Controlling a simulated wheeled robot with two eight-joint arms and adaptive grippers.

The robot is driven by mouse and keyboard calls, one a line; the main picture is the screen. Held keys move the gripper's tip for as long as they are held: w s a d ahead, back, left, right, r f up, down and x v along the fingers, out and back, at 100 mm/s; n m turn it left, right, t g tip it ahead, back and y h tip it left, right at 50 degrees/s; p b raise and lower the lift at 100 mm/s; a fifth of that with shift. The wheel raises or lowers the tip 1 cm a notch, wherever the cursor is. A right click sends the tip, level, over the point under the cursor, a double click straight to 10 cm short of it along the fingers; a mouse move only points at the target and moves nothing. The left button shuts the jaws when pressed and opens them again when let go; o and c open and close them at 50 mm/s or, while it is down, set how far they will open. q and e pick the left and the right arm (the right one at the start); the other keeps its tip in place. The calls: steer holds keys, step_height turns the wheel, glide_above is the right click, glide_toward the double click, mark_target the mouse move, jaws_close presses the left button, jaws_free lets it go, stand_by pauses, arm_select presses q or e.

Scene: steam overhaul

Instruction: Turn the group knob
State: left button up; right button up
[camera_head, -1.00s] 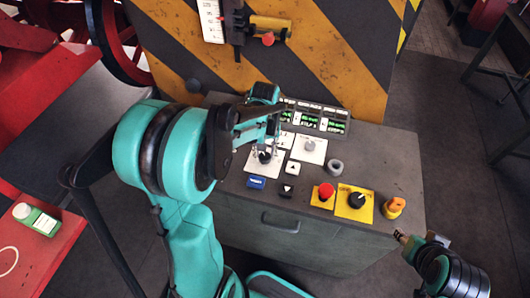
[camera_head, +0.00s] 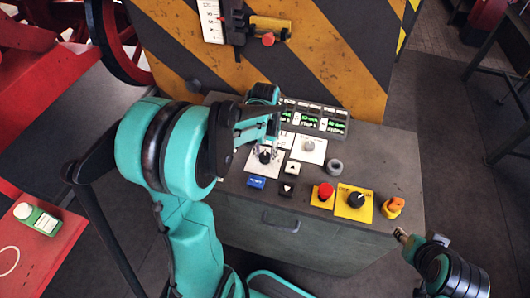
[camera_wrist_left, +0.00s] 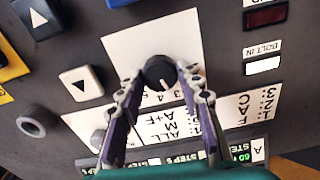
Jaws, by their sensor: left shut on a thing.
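The group knob is a small black knob (camera_wrist_left: 158,70) on a white plate with numbers, in the upper middle of the left wrist view. A pale mark on its face points down in that view. In the head view the knob (camera_head: 265,157) sits on the left part of the console top. My left gripper (camera_wrist_left: 162,80) is shut on the knob, one finger on each side; it also shows in the head view (camera_head: 266,147). My right gripper (camera_head: 402,236) is at the lower right, off the console's front edge; its jaws are too small to judge.
The grey console (camera_head: 380,165) also bears a red button (camera_head: 325,191), a black selector (camera_head: 356,200), an orange knob (camera_head: 394,205), arrow buttons and lit displays (camera_head: 309,121). A striped panel (camera_head: 340,45) stands behind.

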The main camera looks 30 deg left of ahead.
mark_target(265, 156)
arm_select(q)
steer(key=o, duration=1.2)
steer(key=shift+c, duration=0.2)
step_height(265, 156, up, 12)
